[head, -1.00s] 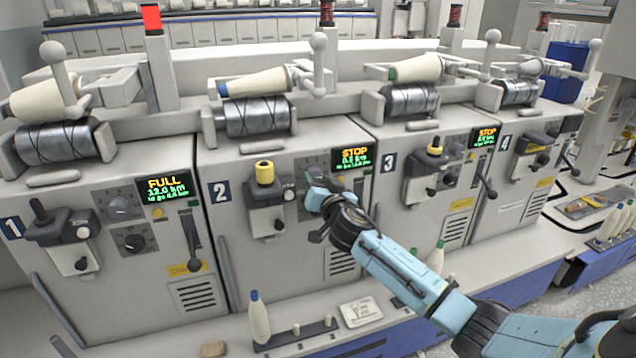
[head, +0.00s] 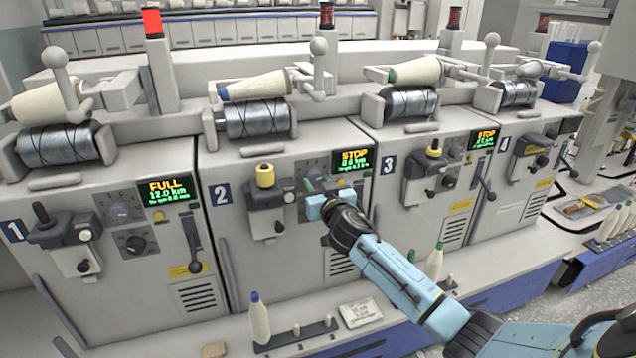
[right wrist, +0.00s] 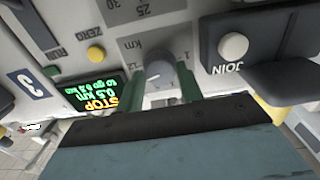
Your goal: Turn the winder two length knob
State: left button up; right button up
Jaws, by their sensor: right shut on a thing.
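Winder two (head: 220,195), with a STOP display (head: 354,159), is the second unit from the left in the head view. My right gripper (head: 309,186) is at its front panel, just below and left of the display. In the right wrist view, the green fingers of my right gripper (right wrist: 172,84) are shut on the grey length knob (right wrist: 162,74), one on each side. The knob sits on a dark plate with a km scale. In the head view the gripper and wrist mostly hide the knob. My left gripper is not in view.
A white JOIN button (right wrist: 233,46) and a dark housing are close beside the knob. A yellow button (right wrist: 96,54) is on the other side. A yellow-topped post (head: 265,175) stands left of my gripper. Bobbins stand on the ledge below.

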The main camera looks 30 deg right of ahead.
jog(key=n+p, duration=0.1)
jog(key=n, duration=0.4)
jog(key=shift+n, duration=0.3)
pick_arm(q)
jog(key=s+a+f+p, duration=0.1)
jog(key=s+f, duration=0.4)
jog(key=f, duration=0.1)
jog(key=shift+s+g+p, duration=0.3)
jog(key=shift+p, duration=0.05)
pick_arm(e)
jog(key=shift+d+n, duration=0.1)
jog(key=shift+n, duration=2.9)
jog(key=o, duration=1)
jog(key=shift+s, duration=0.1)
jog(key=shift+s, duration=0.25)
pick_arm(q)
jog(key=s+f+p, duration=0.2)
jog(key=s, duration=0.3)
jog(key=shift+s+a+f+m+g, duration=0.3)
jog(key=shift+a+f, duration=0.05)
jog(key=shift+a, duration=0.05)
pick_arm(e)
jog(key=shift+v, duration=6.4)
jog(key=shift+f, duration=0.1)
